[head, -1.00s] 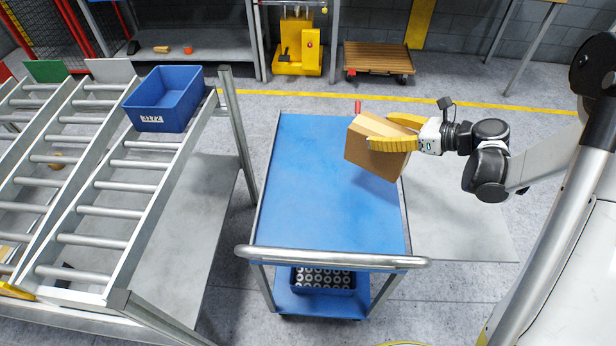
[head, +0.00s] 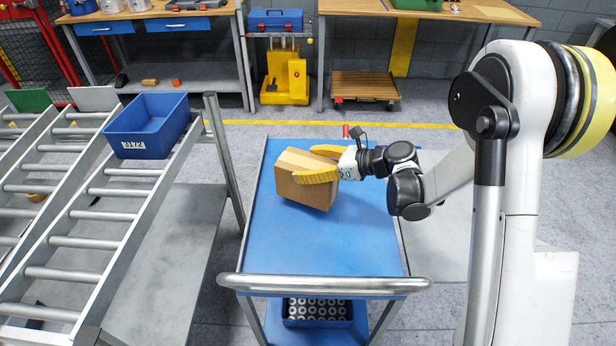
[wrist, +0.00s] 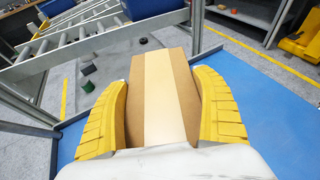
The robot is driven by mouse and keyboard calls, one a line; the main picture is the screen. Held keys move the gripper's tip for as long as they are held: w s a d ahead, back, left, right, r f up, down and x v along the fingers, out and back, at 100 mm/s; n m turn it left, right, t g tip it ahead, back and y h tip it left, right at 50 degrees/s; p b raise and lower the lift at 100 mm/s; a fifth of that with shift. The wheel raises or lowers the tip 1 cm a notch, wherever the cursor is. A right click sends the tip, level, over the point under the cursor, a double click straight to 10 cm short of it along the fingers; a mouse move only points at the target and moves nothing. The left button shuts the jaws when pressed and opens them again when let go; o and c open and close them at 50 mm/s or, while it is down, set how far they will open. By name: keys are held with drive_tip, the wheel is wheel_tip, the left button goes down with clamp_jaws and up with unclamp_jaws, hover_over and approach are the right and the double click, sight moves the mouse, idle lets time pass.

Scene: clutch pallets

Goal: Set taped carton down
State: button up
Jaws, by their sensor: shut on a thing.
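The taped carton (head: 302,186) is a brown box, held tilted over the blue top of the cart (head: 300,243). My gripper (head: 318,163) has its yellow fingers shut on the carton from two opposite sides. In the wrist view, the carton (wrist: 187,100) with its pale tape strip sits between the two yellow fingers (wrist: 165,112). Whether the carton's lower edge touches the cart top I cannot tell.
The cart top around the carton is clear, with a metal handle rail (head: 325,284) at its near edge. A roller rack (head: 95,215) with a blue bin (head: 148,125) stands to the left. A workbench (head: 430,12) and a wooden dolly (head: 363,86) are behind.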

wheel_tip(320, 180, down, 4)
drive_tip(key=shift+r+b, duration=0.1)
drive_tip(key=shift+b, duration=0.9)
drive_tip(key=shift+r, duration=0.1)
